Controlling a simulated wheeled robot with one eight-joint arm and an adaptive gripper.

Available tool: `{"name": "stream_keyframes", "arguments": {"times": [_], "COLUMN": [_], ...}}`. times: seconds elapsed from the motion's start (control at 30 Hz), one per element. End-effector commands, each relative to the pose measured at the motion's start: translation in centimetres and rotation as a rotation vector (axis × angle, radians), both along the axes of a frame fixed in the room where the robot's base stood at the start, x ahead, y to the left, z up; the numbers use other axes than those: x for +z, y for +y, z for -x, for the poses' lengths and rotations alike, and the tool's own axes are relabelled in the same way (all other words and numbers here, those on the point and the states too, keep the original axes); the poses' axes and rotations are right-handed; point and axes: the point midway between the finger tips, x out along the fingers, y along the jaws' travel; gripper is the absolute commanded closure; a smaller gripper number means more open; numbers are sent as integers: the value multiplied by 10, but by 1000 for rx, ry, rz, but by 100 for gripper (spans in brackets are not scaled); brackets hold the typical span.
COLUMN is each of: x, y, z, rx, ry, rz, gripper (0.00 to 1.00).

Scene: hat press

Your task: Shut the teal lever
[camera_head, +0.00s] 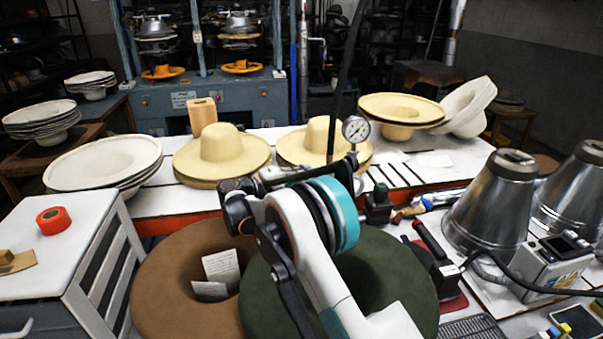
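I cannot make out a teal lever in the head view. The teal band in the middle of the picture is on my own arm. My gripper (292,174) seems to be at the far end of the arm, where dark parts show in front of the pale hats. The arm's white and teal joint hides much of it, so its fingers and their opening are unclear. A round pressure gauge (355,129) shows just beyond, beside a dark slanted rod (348,75). I cannot tell whether the gripper touches either.
Straw hats (221,149) stand on the white table beyond the arm. Brown (165,285) and green (405,285) hats lie below it. Metal cones (492,205) and a control box (553,267) crowd the right. A drawer cabinet (50,275) stands left. A blue-grey press (210,92) is behind.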

Motion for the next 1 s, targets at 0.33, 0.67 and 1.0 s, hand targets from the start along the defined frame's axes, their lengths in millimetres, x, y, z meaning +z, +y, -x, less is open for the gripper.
{"name": "stream_keyframes", "arguments": {"times": [0.33, 0.67, 1.0], "x": [0, 1, 2], "y": [0, -1, -1], "z": [6, 7, 10], "rx": [0, 0, 0], "ry": [0, 0, 0], "rz": [0, 0, 0], "gripper": [100, 100, 100]}}
